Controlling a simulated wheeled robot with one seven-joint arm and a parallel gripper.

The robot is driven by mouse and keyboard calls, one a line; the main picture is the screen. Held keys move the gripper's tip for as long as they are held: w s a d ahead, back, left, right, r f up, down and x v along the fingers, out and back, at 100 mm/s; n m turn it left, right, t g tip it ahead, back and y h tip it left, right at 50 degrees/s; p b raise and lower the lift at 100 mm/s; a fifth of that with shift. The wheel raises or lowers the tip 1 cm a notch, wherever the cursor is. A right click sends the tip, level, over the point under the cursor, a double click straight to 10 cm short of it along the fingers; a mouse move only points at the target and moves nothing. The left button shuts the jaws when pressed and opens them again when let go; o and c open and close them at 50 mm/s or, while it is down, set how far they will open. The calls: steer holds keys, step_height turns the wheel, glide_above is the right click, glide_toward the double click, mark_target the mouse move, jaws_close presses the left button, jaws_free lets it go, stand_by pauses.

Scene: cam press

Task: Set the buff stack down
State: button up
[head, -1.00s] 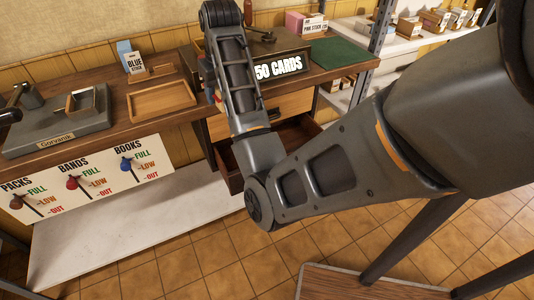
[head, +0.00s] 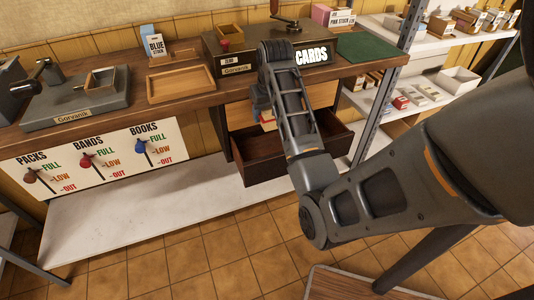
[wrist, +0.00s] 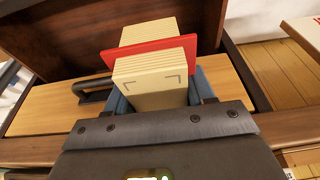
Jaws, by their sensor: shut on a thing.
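The buff stack (wrist: 150,78) is a block of cream cards with a red band or plate (wrist: 150,52) across it. In the wrist view my gripper (wrist: 162,88) is shut on it, with blue fingers at both sides. In the head view, part of the stack (head: 268,122) shows beside my arm, above the open dark drawer (head: 262,172). My arm hides most of the gripper there. I cannot tell whether the stack touches anything beneath it.
A light wood front with a dark handle (wrist: 92,88) lies close to the gripper. On the counter are a wooden tray (head: 180,84), a blue stack box (head: 155,46), a green mat (head: 366,48) and a grey press (head: 75,108). Shelves with small boxes stand right.

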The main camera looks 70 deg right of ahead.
step_height(320, 180, down, 17)
steer(key=shift+r+b, duration=0.1)
steer(key=shift+b, duration=0.6)
